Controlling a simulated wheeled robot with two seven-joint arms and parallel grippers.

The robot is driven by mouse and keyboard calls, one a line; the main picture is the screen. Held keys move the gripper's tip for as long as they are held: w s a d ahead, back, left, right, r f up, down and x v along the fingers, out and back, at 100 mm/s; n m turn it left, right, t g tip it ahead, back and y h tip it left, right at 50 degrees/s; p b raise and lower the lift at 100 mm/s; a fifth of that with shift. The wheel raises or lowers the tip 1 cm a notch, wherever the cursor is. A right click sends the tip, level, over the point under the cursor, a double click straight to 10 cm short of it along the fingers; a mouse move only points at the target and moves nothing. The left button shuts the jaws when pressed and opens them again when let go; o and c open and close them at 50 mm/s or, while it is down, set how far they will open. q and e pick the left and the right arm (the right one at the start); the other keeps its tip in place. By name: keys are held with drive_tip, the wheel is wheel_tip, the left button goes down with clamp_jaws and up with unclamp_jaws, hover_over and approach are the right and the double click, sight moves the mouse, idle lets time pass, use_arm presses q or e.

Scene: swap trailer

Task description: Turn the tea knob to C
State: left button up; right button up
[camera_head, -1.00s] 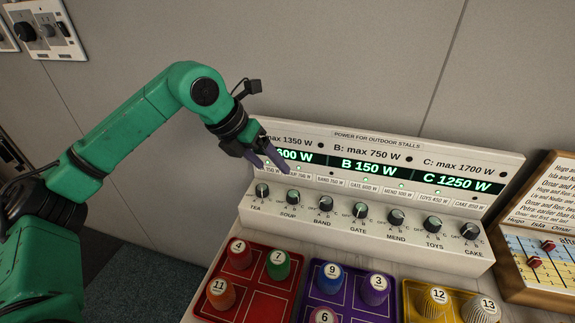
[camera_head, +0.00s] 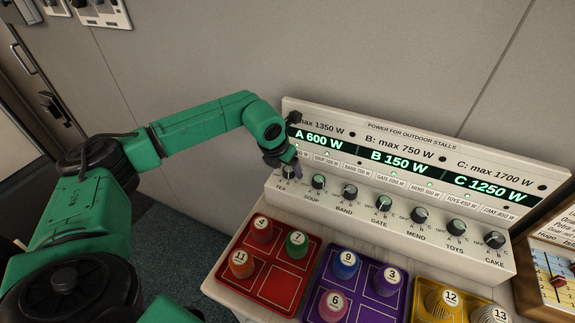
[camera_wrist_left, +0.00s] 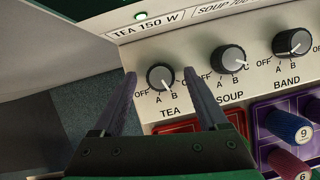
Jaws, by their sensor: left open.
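The tea knob (camera_wrist_left: 160,77) is a dark round knob at the left end of the white panel. In the left wrist view its white mark points down and right, towards B. Its C label is hidden behind a finger. In the head view the tea knob (camera_head: 288,172) is partly covered by my left gripper (camera_head: 293,170). My left gripper (camera_wrist_left: 159,73) is open, one finger on each side of the tea knob in the wrist view. I cannot tell whether the fingers touch it. My right gripper is not in view.
The soup knob (camera_wrist_left: 228,60) is close on the right of my right-hand finger. More knobs continue along the panel (camera_head: 400,244). The displays read A 600 W, B 150 W, C 1250 W. Red (camera_head: 259,282), purple (camera_head: 373,314) and yellow trays with numbered pegs lie in front.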

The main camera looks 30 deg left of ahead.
use_arm(q)
drive_tip(key=shift+c, duration=1.2)
clamp_jaws()
drive_tip(key=shift+w+d+f+n+y+b, duration=0.1)
drive_tip(key=shift+n+y+b, duration=0.05)
drive_tip(key=shift+n+b, duration=0.35)
drive_tip(key=shift+d+f+n+y+b, duration=0.1)
drive_tip(key=shift+n+y+b, duration=0.05)
drive_tip(key=shift+n+b, duration=0.35)
drive_tip(key=shift+n+y+b, duration=0.5)
drive_tip(key=shift+n+b, duration=0.5)
drive_tip(key=shift+n, duration=0.1)
drive_tip(key=shift+r+n+g+y+b, duration=0.15)
drive_tip(key=shift+n+y+b, duration=0.3)
drive_tip(key=shift+n, duration=0.5)
drive_tip(key=shift+r+n+g+y+b, duration=0.1)
drive_tip(key=shift+n+g+y+b, duration=0.15)
drive_tip(key=shift+n+b, duration=0.55)
drive_tip(key=shift+n, duration=0.25)
